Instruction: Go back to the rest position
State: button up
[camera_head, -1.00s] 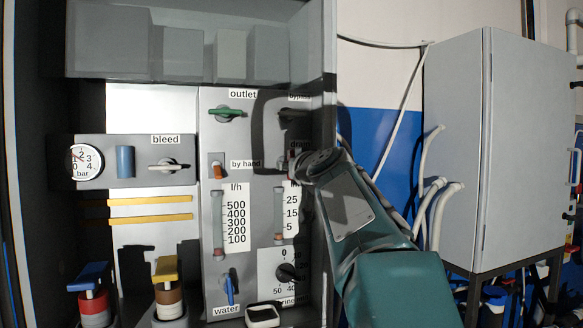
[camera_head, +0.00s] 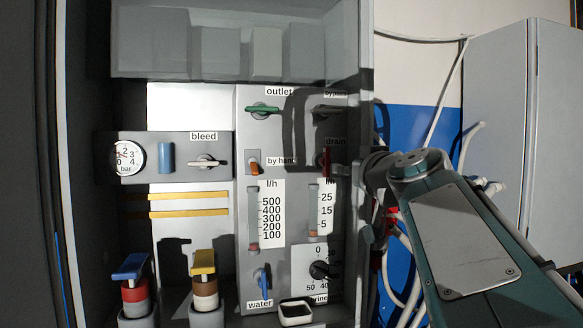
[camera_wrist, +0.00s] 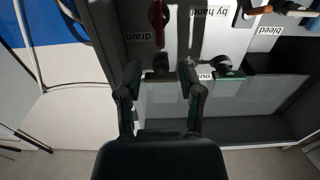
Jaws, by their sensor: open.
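My fingertips are hard to make out there.
The panel carries an orange by hand lever (camera_head: 254,168), a bleed valve (camera_head: 208,161), a blue water handle (camera_head: 262,278) and a black brine knob (camera_head: 319,269). A blue-topped bottle (camera_head: 131,286) and a yellow-topped bottle (camera_head: 204,282) stand lower left. A grey cabinet (camera_head: 505,105) stands right.

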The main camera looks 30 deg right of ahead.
jog(key=shift+s, duration=0.15)
dwell(0.3)
jog(key=s+a+f+n+g+y, duration=0.1)
jog(key=s+a+f+g+y, duration=0.25)
jog(key=a+f, duration=0.85)
jog(key=s+a+f+n+g+y, duration=0.15)
jog(key=s+a+f+g, duration=0.3)
jog(key=a+f, duration=0.8)
jog(key=s+d+f+g, duration=0.1)
jog(key=s+f+g, duration=0.1)
jog(key=s+f, duration=0.2)
jog(key=s+d+f+g, duration=0.1)
jog(key=s+f, duration=0.2)
jog(key=f, duration=0.8)
jog(key=shift+s+g+h, duration=0.3)
jog(key=shift+s+g, duration=0.1)
